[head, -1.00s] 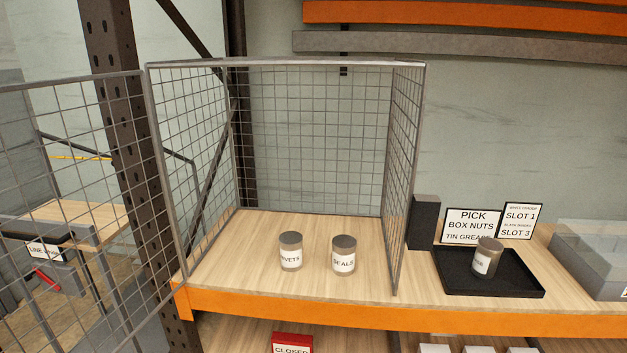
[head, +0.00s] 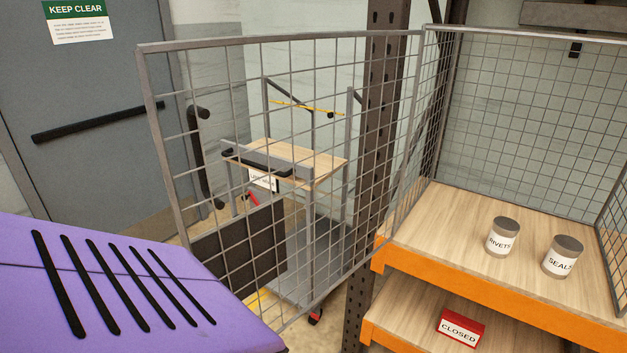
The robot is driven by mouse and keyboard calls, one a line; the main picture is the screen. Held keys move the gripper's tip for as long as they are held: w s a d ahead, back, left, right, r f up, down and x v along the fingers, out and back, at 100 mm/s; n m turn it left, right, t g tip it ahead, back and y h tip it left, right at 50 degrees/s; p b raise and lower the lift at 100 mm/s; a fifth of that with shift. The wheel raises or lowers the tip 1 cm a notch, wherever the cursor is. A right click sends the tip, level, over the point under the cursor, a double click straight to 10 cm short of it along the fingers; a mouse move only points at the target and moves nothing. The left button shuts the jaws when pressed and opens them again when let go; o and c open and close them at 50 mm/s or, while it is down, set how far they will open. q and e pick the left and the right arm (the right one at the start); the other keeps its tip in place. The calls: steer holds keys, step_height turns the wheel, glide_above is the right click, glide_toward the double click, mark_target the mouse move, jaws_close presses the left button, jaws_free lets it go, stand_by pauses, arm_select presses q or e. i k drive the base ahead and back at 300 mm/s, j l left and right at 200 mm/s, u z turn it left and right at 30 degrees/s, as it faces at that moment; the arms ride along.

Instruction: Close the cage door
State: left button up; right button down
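The cage door (head: 291,39) is a grey wire-mesh panel standing open, swung out to the left of the cage. Its hinge side is at the cage's front left post, by the dark rack upright. A black upright handle (head: 196,165) shows near the door's free left side. The cage (head: 525,35) stands on the wooden shelf, its front open. Two jars inside, labelled RIVETS (head: 502,237) and SEALS (head: 562,257), stand upright. Neither gripper is in view.
A cart (head: 320,165) with a wooden top stands behind the door mesh. A dark perforated rack upright (head: 383,80) is beside the hinge side. A red CLOSED sign (head: 460,328) stands on the lower shelf. A grey room door (head: 100,110) is at the back left.

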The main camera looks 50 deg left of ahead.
mark_target(246, 252)
steer(key=k+j+z, duration=0.1)
steer(key=k+j, duration=0.2)
steer(key=j, duration=0.15)
steer(key=k+j+z, duration=0.1)
steer(key=k+j, duration=0.2)
steer(key=j, duration=0.15)
steer(key=k+j, duration=0.1)
steer(key=j, duration=0.25)
steer(key=k+j+z, duration=0.15)
steer(key=j, duration=0.2)
steer(key=k+j, duration=0.1)
steer(key=j, duration=0.25)
steer(key=i+j+z, duration=0.1)
steer(key=j, duration=0.95)
steer(key=i+z, duration=0.05)
